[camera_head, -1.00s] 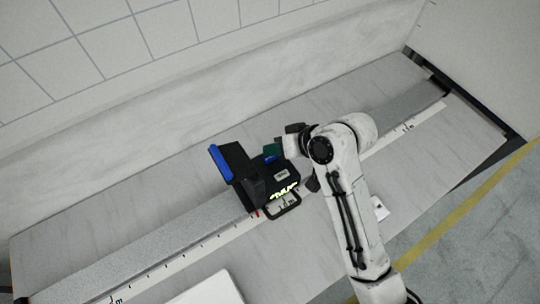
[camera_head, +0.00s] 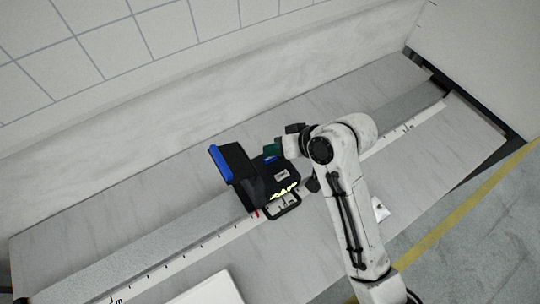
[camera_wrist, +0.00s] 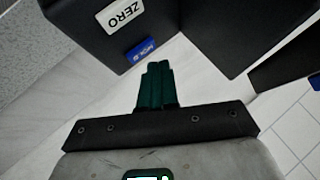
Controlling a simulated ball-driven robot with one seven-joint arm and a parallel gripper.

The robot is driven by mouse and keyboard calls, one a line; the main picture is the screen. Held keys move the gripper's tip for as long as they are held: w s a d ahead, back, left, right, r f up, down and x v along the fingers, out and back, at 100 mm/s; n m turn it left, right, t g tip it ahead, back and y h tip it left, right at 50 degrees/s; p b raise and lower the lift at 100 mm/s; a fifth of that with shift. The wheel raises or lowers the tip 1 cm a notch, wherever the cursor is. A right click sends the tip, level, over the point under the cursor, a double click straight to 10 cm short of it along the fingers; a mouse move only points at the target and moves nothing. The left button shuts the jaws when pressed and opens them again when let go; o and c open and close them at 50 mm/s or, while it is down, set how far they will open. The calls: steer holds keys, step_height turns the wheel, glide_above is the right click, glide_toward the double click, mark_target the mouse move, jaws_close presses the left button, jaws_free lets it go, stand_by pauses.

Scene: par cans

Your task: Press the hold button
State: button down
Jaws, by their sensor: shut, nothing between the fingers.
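The hold button is a small blue key with white lettering (camera_wrist: 141,49) on the black device in the wrist view. It shows as a blue patch in the head view (camera_head: 271,158). My gripper (camera_wrist: 158,66) has dark green fingers, shut together and empty. In the wrist view its tips lie just below and right of the blue key; I cannot tell the gap in depth. In the head view my gripper (camera_head: 269,149) is at the device's far edge, beside the blue key.
A tall black part with a blue edge (camera_head: 220,163) rises at the device's left. A grey rail with a scale (camera_head: 185,245) runs along the bench. A pale wall stands behind.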

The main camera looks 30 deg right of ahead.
mark_target(274, 158)
steer(key=shift+f, duration=0.1)
stand_by(0.6)
steer(key=shift+f, duration=0.3)
steer(key=shift+f, duration=0.35)
stand_by(0.8)
steer(key=shift+r, duration=0.15)
steer(key=shift+r+p, duration=0.65)
steer(key=shift+p, duration=0.4)
steer(key=shift+r, duration=0.1)
step_height(274, 158, up, 5)
steer(key=p, duration=0.5)
stand_by(0.5)
